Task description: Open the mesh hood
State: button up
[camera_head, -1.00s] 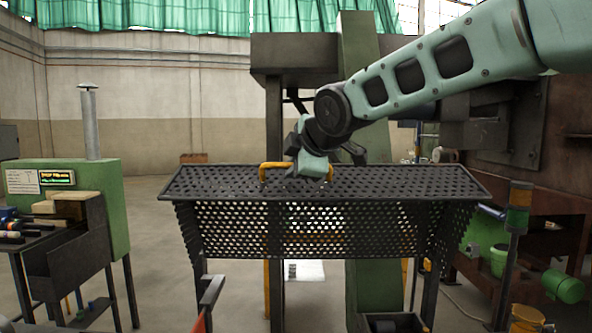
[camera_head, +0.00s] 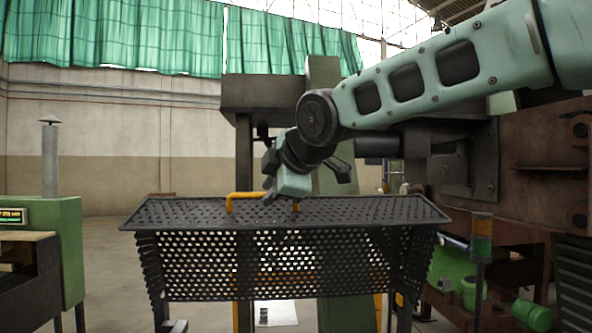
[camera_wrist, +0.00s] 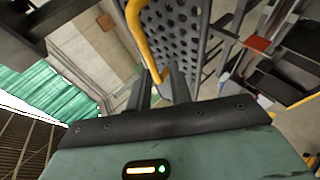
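The mesh hood (camera_head: 345,209) is a dark perforated cover with a flat top panel and a mesh front, and it looks closed. A yellow bar handle (camera_head: 232,201) stands on its top panel. My gripper (camera_head: 272,197) is at the right part of this handle in the head view and hides some of it. In the wrist view, the two dark fingers (camera_wrist: 160,82) stand apart, and the yellow handle (camera_wrist: 143,40) runs down into the gap between them. I see no clear grip on the handle. The perforated hood top (camera_wrist: 182,35) lies beyond the fingers.
A green cabinet (camera_head: 68,250) with a chimney stands at the left. A rusty brown machine (camera_head: 535,180) fills the right side, with a signal post (camera_head: 482,238) in front of it. A dark and green upright frame rises behind the hood. Open floor lies between cabinet and hood.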

jog(key=b+v, duration=0.3)
jog(key=v, duration=0.8)
jog(key=shift+s+d+r, duration=0.15)
jog(key=shift+s, duration=0.15)
jog(key=s+f+m+g+h+b, duration=0.1)
jog(key=s+f+m+g+b, duration=0.3)
jog(key=f, duration=1)
jog(key=s+f+m+g+h+p, duration=0.15)
jog(key=s+f, duration=0.55)
jog(key=f, duration=0.8)
jog(key=s+d+f+m+g+h+b, duration=0.1)
jog(key=s+d+f+m+g, duration=0.1)
jog(key=s+f, duration=0.5)
jog(key=s+d+f+m+g+h+b, duration=0.1)
jog(key=s+d+f+m, duration=0.4)
jog(key=f, duration=0.6)
jog(key=s+d+g+b, duration=0.1)
jog(key=s+d, duration=0.1)
jog(key=s, duration=0.1)
jog(key=shift+s+g, duration=0.25)
jog(key=shift+g, duration=0.1)
jog(key=shift+r, duration=0.1)
